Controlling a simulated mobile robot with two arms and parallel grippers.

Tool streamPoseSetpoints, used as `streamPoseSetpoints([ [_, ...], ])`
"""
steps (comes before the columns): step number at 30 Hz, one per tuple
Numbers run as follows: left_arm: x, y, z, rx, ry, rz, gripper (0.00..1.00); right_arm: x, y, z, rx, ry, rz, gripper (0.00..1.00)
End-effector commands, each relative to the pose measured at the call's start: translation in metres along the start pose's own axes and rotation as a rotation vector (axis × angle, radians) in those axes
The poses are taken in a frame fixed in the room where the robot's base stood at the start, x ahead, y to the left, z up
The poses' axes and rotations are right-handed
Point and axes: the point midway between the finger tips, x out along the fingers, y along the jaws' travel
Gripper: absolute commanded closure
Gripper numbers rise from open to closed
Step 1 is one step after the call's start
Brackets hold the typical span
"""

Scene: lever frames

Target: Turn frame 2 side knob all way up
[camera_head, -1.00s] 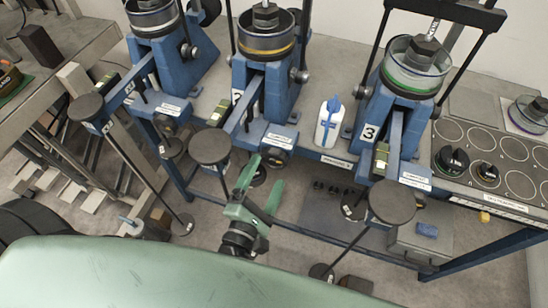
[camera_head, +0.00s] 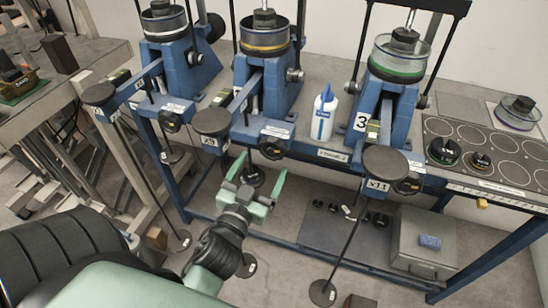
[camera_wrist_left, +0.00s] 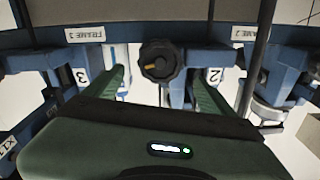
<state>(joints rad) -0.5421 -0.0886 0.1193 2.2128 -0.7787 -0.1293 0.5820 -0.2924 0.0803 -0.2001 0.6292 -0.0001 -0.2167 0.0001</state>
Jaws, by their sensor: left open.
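Frame 2 (camera_head: 268,88) is the middle blue press, with a yellow-ringed cup on top. Its black side knob (camera_head: 272,151) sits low on the front, just under the frame's white label. My left gripper (camera_head: 261,164) is open and empty, its green fingers pointing up at the knob from below. In the left wrist view the lobed black knob (camera_wrist_left: 160,61), with a small yellow mark, shows between and beyond the two open fingers (camera_wrist_left: 162,84). I cannot tell the exact gap. My right gripper is not in view.
Frame 2's round black lever pad (camera_head: 211,122) stands left of the gripper, and frame 3's pad (camera_head: 385,163) to the right. A white bottle (camera_head: 324,114) stands between frames 2 and 3. A grey box (camera_head: 425,240) lies below right. Floor shows beneath the bench.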

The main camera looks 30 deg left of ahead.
Motion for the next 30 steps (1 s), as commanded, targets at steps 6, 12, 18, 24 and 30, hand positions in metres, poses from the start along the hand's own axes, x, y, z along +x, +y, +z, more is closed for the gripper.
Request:
streamPoseSetpoints([
  [6, 0.036, 0.001, -0.003, -0.001, 0.003, 0.003, 0.15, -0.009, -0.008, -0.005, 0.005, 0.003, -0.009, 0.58],
  [12, 0.052, 0.001, 0.0, -0.004, 0.0, 0.003, 0.15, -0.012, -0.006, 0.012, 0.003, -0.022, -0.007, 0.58],
  [18, 0.054, 0.001, 0.0, -0.005, 0.0, 0.003, 0.15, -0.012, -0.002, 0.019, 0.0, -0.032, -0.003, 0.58],
  [24, 0.053, 0.001, 0.0, -0.005, 0.0, 0.003, 0.48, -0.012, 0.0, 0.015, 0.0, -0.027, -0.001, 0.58],
  [30, 0.053, 0.001, 0.0, 0.001, 0.0, 0.003, 0.77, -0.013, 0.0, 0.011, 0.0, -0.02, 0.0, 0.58],
])
